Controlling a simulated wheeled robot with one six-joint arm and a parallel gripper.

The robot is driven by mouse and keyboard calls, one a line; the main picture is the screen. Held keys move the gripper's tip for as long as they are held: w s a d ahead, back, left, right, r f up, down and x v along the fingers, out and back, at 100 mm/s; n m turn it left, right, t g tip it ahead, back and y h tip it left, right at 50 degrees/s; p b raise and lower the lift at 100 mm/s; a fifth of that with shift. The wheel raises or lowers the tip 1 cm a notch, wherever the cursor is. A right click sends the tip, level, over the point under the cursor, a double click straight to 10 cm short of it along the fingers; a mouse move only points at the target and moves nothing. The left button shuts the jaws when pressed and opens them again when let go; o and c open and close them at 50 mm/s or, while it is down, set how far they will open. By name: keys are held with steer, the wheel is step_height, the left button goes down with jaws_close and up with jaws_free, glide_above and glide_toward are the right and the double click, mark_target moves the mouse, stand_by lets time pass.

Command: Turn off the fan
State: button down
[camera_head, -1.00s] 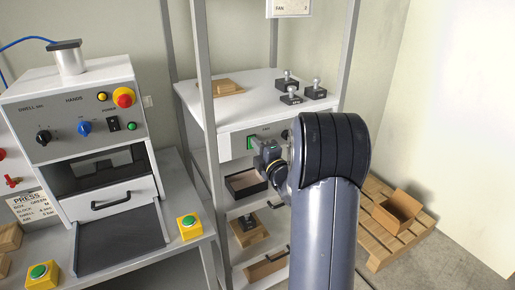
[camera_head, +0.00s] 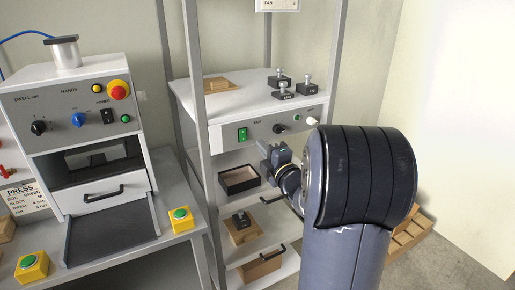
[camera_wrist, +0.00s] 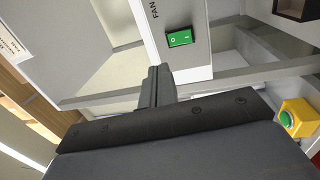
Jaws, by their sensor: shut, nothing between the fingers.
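The fan switch (camera_head: 242,134) is a green rocker on the front panel of the white unit in the shelf frame. The wrist view shows the rocker (camera_wrist: 180,38) large, with O and I marks beside the word FAN. Which side is pressed in I cannot tell. My gripper (camera_head: 266,150) is below and to the right of the switch in the head view. In the wrist view its shut fingers (camera_wrist: 158,72) point toward the panel, apart from the rocker in the picture, with nothing held.
A dark knob (camera_head: 279,128) and a pale knob (camera_head: 312,121) sit right of the switch. A shelf post (camera_head: 200,120) stands left of it. The press (camera_head: 75,95) and a yellow button box (camera_head: 180,218) are further left. An open black tray (camera_head: 238,180) lies below the panel.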

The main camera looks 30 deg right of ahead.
steer(key=shift+s+d+r+b, duration=0.1)
steer(key=shift+s+b, duration=0.05)
steer(key=shift+s, duration=0.85)
steer(key=shift+s+r+b, duration=0.1)
steer(key=shift+s+b, duration=0.05)
steer(key=shift+s, duration=0.8)
steer(key=shift+w, duration=0.15)
